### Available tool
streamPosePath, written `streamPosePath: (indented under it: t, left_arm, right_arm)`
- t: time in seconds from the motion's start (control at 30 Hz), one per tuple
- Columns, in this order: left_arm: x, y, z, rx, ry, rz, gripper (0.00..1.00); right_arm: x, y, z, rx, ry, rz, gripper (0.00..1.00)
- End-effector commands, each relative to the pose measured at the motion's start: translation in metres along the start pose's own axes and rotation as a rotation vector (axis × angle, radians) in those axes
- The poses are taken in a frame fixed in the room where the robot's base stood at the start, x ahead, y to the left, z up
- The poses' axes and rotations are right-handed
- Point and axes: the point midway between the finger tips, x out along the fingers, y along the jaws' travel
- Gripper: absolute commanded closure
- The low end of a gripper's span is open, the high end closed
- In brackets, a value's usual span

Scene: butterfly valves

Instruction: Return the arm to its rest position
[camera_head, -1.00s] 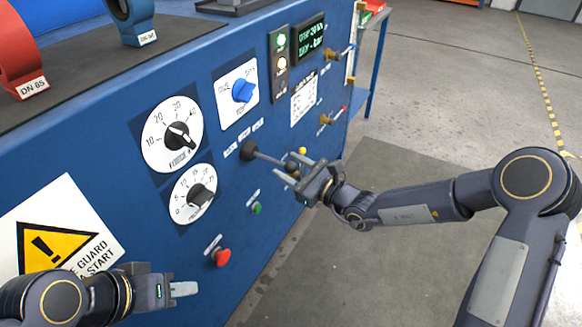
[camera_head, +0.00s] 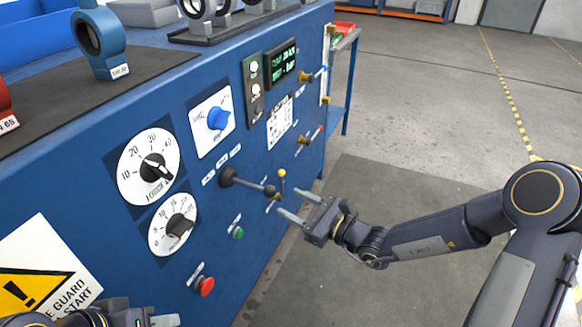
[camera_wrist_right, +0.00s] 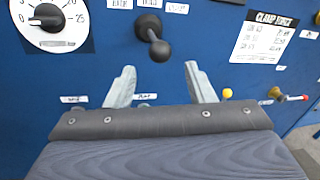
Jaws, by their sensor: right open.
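My right gripper (camera_head: 301,208) is open and empty in front of the blue panel (camera_head: 262,262), a little right of and below the black-knobbed lever (camera_head: 247,183). In the right wrist view its two fingers (camera_wrist_right: 161,86) stand apart, with the lever (camera_wrist_right: 153,38) beyond and above the gap between them, not held. The right arm reaches in from the right side of the head view. My left gripper (camera_head: 150,319) is at the bottom left edge of the head view, mostly cut off, so its jaws cannot be judged.
The panel carries two dials (camera_head: 148,166), a blue selector (camera_head: 218,118), a red button (camera_head: 204,286), a green button (camera_head: 238,233) and a yellow-tipped lever (camera_head: 282,174). Blue valve (camera_head: 98,42) stands on top. Open floor (camera_head: 400,190) lies right of the panel.

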Motion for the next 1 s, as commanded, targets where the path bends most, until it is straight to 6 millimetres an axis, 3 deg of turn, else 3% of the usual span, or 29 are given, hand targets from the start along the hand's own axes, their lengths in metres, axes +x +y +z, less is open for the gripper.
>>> streamPosePath:
  t: [0.17, 0.27, 0.4, 0.5, 0.7, 1.0]
  left_arm:
    - [0.000, 0.000, 0.000, 0.000, 0.000, 0.000, 0.64]
    - [0.000, 0.000, 0.000, 0.000, 0.000, 0.000, 0.64]
    - [0.000, 0.000, 0.000, 0.000, 0.000, 0.000, 0.64]
    - [0.000, 0.000, 0.000, 0.000, 0.000, 0.000, 0.64]
    - [0.000, 0.000, 0.000, 0.000, 0.000, 0.000, 0.64]
    - [0.000, 0.000, 0.000, 0.000, 0.000, 0.000, 0.64]
  right_arm:
    - [-0.003, 0.003, 0.010, -0.046, -0.007, 0.025, 0.51]
    - [-0.015, 0.017, 0.035, -0.187, -0.023, 0.108, 0.51]
    - [-0.055, 0.055, 0.076, -0.528, -0.023, 0.308, 0.51]
    - [-0.093, 0.085, 0.090, -0.794, 0.014, 0.464, 0.51]
    - [-0.177, 0.118, 0.085, -1.272, 0.180, 0.727, 0.51]
    - [-0.263, 0.117, 0.062, -1.672, 0.454, 0.924, 0.51]
